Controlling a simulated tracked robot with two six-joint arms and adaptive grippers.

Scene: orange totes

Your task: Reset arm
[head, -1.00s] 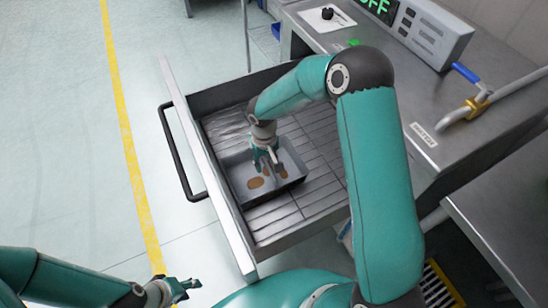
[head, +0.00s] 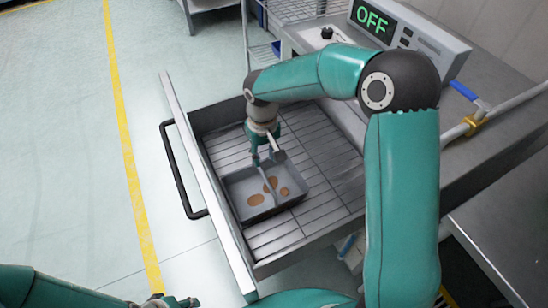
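My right gripper (head: 267,160) hangs over the pulled-out drawer, its fingers pointing down above the back part of a grey tray (head: 229,190). The fingers look spread apart and I see nothing clearly held between them. The tray holds flat brown round pieces (head: 256,200). A pale narrow strip runs from below the fingers into the tray; I cannot tell what it is. My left gripper (head: 176,302) shows at the bottom edge, cut off by the frame, so its fingers cannot be made out.
The metal drawer (head: 325,185) has a slatted floor and a black handle (head: 180,175) on its left front. A machine with a green OFF display (head: 372,19) stands on the steel counter. A pipe with a blue lever (head: 464,92) is at right. The floor at left is clear.

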